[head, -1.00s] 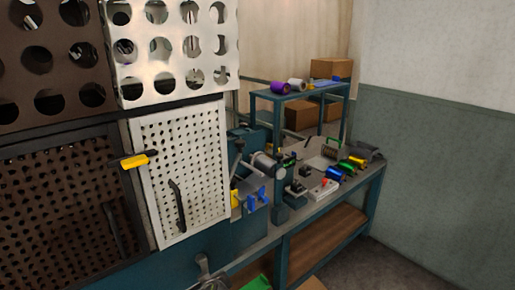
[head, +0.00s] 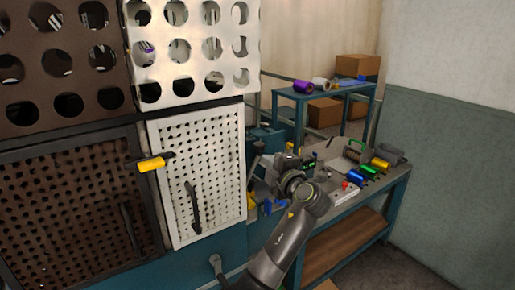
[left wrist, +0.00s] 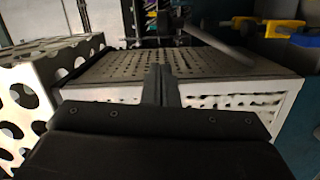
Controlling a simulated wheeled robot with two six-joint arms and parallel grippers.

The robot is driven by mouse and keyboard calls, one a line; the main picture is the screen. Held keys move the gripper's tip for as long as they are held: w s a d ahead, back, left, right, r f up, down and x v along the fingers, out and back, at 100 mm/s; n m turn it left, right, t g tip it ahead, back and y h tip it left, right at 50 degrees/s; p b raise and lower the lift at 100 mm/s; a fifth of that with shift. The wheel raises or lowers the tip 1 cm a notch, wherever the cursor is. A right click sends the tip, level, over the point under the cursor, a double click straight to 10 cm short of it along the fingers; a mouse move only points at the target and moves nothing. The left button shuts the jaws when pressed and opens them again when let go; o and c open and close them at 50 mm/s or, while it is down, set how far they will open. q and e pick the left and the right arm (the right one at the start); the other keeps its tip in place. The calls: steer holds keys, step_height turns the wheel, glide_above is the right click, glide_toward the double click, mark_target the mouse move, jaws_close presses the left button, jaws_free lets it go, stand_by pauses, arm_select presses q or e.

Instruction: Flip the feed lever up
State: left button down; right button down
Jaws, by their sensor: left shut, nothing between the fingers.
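My left gripper (head: 291,158) is in front of the bench machine in the head view, where its jaws are small and dark. In the left wrist view its two fingers (left wrist: 160,85) are together and empty, in front of a white perforated panel. A dark upright lever (head: 255,160) stands at the machine's left side, left of the gripper and apart from it. I cannot tell for sure that it is the feed lever. My left arm hides much of the machine. My right gripper is not in view.
A white perforated door (head: 215,165) with a dark handle and a yellow-gripped latch (head: 152,164) stand left. The bench (head: 385,200) holds blue, green and yellow spools and a white box with a red button (head: 345,192). A blue rack (head: 340,95) stands behind.

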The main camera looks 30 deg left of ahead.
arm_select(q)
steer(key=shift+a, duration=0.1)
steer(key=p+x, duration=0.5)
steer(key=x, duration=0.4)
steer(key=shift+w+a, duration=0.2)
steer(key=shift+a, duration=0.15)
steer(key=w+d+f+m+b, duration=0.2)
steer(key=w+m+b, duration=0.3)
steer(key=b, duration=1)
steer(key=shift+w+d+f+g+h, duration=0.35)
steer(key=shift+w+f, duration=0.2)
steer(key=shift+f, duration=0.25)
